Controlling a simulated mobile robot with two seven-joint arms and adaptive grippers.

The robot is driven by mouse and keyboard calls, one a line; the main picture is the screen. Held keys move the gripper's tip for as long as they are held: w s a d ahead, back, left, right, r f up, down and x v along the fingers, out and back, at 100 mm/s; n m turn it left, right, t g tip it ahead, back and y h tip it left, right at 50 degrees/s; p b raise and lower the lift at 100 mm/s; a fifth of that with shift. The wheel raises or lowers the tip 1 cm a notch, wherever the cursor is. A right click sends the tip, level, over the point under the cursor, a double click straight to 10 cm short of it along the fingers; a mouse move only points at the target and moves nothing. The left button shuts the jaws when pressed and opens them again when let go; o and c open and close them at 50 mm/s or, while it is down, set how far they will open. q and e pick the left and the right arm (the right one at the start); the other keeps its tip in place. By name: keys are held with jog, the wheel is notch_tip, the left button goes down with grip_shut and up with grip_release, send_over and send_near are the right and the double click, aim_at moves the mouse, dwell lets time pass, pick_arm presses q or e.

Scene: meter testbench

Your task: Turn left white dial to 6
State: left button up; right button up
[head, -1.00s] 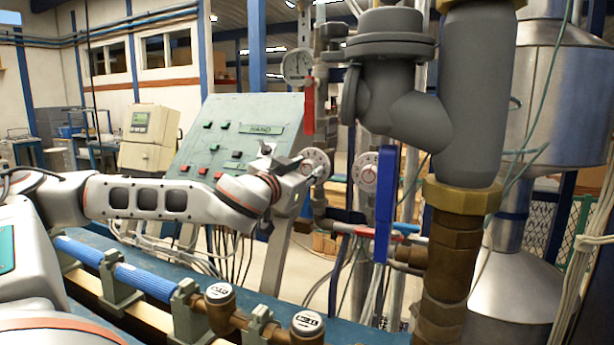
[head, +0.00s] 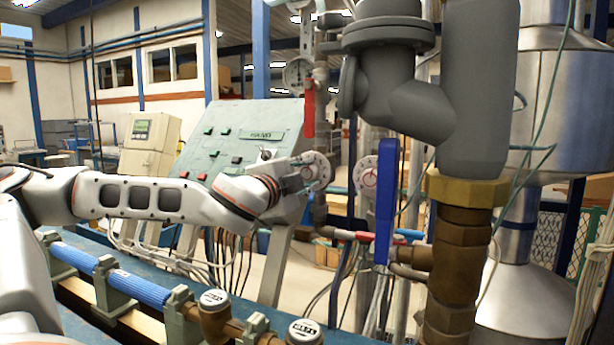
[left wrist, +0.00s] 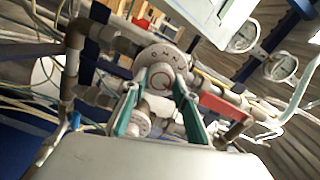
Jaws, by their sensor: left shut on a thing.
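The left white dial (head: 321,164) is a round white disc on the pipework right of the green-grey panel. My left gripper (head: 306,173) is at its face, its arm reaching in from the left and covering part of the dial. In the left wrist view the dial (left wrist: 163,55) shows dark marks around its rim and a red ring near its centre. The green fingers of the left gripper (left wrist: 165,78) are closed on its middle part. The reading is too small to tell. A second white dial (head: 366,174) sits to the right, untouched. My right gripper is not in view.
A blue lever (head: 386,200) and a thick grey pipe (head: 478,90) stand to the right. A red lever (head: 309,113) hangs above the left dial. The control panel (head: 228,135) is behind my arm, and a blue pipe (head: 140,287) runs below it.

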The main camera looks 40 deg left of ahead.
pick_arm(q)
jog(key=m, duration=0.5)
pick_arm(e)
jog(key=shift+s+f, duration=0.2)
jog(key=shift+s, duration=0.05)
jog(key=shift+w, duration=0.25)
pick_arm(q)
jog(key=o, duration=1.1)
jog(key=shift+f, duration=0.1)
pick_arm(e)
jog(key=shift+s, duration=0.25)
